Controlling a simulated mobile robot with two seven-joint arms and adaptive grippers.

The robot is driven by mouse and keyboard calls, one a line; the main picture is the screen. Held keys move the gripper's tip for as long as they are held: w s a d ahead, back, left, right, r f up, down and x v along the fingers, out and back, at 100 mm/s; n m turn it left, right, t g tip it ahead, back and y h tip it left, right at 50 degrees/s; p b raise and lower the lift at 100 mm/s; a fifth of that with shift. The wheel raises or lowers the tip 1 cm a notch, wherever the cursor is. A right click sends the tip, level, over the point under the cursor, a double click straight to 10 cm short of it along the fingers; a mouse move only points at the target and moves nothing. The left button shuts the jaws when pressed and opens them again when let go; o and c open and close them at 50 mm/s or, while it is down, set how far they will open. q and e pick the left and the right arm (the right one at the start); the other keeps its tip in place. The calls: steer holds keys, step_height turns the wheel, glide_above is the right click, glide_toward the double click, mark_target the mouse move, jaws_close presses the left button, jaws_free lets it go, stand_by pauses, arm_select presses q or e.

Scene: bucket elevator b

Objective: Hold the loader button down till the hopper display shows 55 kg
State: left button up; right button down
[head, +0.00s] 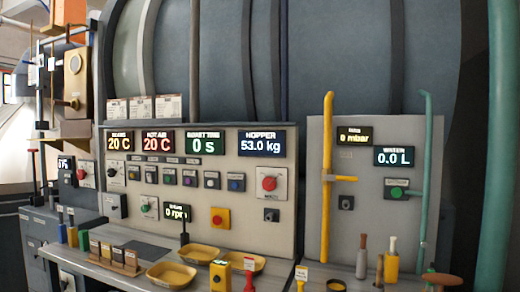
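The hopper display (262,143) on the control panel reads 53.0 kg in pale digits on a dark screen. The labels are too small to read, so I cannot tell which is the loader button or whether any button is pressed. Neither of my grippers shows in the head view.
A red knob (269,183) sits right of the buttons. Yellow trays (171,275) and another yellow button box (220,274) stand on the front ledge. A yellow pipe (327,210) and green pipes (424,170) rise at the right. The space before the panel's upper part looks clear.

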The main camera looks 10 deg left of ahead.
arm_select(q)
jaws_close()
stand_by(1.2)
